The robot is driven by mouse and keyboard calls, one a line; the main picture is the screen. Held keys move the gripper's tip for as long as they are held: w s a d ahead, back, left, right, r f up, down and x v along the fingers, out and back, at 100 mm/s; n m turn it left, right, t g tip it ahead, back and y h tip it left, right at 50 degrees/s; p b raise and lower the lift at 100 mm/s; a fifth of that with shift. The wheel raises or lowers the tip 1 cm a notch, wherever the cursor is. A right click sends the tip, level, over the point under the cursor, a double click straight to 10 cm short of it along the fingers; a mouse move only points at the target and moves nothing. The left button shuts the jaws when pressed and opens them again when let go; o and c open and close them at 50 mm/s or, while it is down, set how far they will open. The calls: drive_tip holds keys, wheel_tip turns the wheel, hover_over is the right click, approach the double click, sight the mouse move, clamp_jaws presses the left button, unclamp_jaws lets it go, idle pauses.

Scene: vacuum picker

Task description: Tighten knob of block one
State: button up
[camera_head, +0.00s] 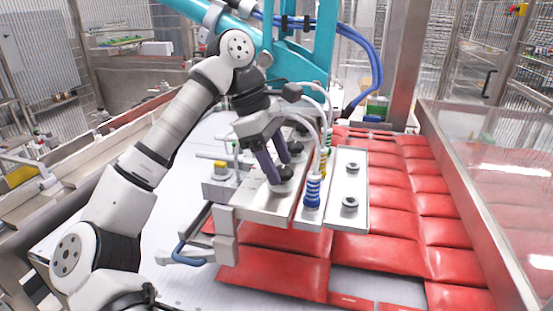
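The vacuum picker tool (262,211) is a light metal plate assembly with several black knobs and hoses, hanging under a teal arm (300,62). My gripper (277,170) reaches down to it with two dark purple fingers. The fingertips are at a black knob (283,186) near the front of the plate, and they partly hide it. The fingers look slightly apart around the knob; I cannot tell whether they press on it. Two more black knobs show on the right plate (336,206), at its back (352,168) and front (350,203). No block is visibly numbered.
A clear guard panel (500,170) borders the right. Blue hoses (372,65) hang behind.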

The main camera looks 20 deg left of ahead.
drive_tip(key=p+v, duration=0.2)
drive_tip(key=v, duration=1.2)
drive_tip(key=shift+d+f, duration=0.1)
idle(0.4)
